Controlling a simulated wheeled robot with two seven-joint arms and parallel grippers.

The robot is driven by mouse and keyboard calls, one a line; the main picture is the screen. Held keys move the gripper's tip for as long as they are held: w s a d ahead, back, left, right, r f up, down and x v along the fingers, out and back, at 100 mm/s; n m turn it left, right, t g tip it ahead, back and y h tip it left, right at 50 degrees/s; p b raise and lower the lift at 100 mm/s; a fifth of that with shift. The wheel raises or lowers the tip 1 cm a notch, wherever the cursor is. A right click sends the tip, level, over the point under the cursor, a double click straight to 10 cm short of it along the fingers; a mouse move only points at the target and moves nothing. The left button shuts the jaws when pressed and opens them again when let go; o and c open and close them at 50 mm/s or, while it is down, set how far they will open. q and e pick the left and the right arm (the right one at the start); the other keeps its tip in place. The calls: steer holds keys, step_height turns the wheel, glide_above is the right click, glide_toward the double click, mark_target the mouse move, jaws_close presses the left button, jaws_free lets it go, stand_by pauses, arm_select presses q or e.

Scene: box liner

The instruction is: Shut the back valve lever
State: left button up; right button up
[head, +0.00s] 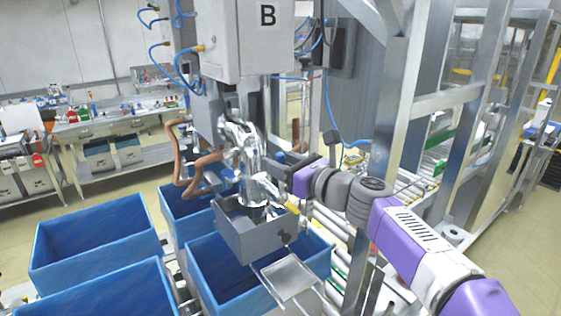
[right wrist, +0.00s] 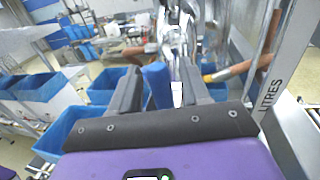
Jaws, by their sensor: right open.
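My right gripper (head: 284,162) reaches in from the right beside the shiny metal pipework (head: 240,140) under the machine. In the right wrist view its two dark fingers (right wrist: 160,90) are apart. A blue upright piece (right wrist: 157,84) shows between the fingers and looks like a lever handle; I cannot tell whether it touches them. A small yellow-tipped piece (right wrist: 208,78) shows just right of the fingers, by a copper-coloured pipe (right wrist: 235,70). I cannot tell for sure which part is the back valve lever; in the head view that area is partly hidden by my gripper and the pipework. My left gripper is not in view.
The grey machine housing marked B (head: 240,40) hangs above. A grey open box (head: 255,238) sits below the pipework, over a blue bin (head: 213,290). Copper-coloured pipes (head: 200,165) stand at left. A metal frame post (head: 398,90) rises behind my right arm.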

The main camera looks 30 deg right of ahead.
steer(key=shift+w, duration=0.1)
jaws_close()
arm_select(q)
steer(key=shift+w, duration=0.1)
